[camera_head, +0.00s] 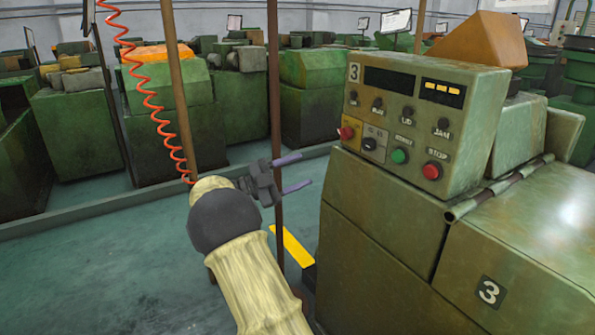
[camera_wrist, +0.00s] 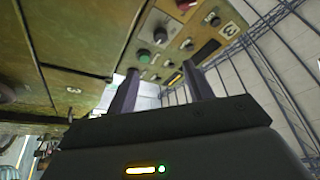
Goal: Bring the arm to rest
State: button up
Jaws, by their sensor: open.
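My gripper (camera_head: 302,172) is open, with its two purple-grey fingers spread and nothing between them. In the head view my arm reaches up from the bottom, and the gripper points right, left of the control panel (camera_head: 432,117) of machine 3 and apart from it. In the wrist view the fingers of my gripper (camera_wrist: 160,92) point up towards the same panel (camera_wrist: 177,43), with its buttons in sight. The panel carries a red knob (camera_head: 346,133), a green button (camera_head: 399,156) and a red button (camera_head: 431,171).
Machine 3's green body (camera_head: 385,250) fills the right side. A thin brown post (camera_head: 275,100) and a thicker post (camera_head: 180,90) stand near my gripper. A coiled orange hose (camera_head: 150,95) hangs at left. Open floor (camera_head: 90,280) lies at lower left. More green machines (camera_head: 170,120) stand behind.

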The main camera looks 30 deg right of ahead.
jog(key=shift+d, duration=0.1)
jog(key=w+a+f+n+t+y, duration=0.15)
jog(key=w+n+t+y, duration=0.55)
jog(key=n+t, duration=0.8)
jog(key=s+a+f+n+t+y, duration=0.2)
jog(key=s+a+f+n+y, duration=0.2)
jog(key=a+f+n+y, duration=0.4)
jog(key=s+a+f+n+g+y, duration=0.2)
jog(key=s+a+f+g, duration=0.15)
jog(key=s, duration=0.55)
jog(key=s+a+f+n+g+y, duration=0.25)
jog(key=s+f, duration=0.25)
jog(key=s, duration=0.4)
jog(key=s+a+f+n+g+y, duration=0.15)
jog(key=s+f+g, duration=0.25)
jog(key=s, duration=0.5)
notch_tip(320, 180, up, 27)
jog(key=n+p, duration=0.1)
jog(key=p, duration=2.6)
jog(key=shift+s+r, duration=0.15)
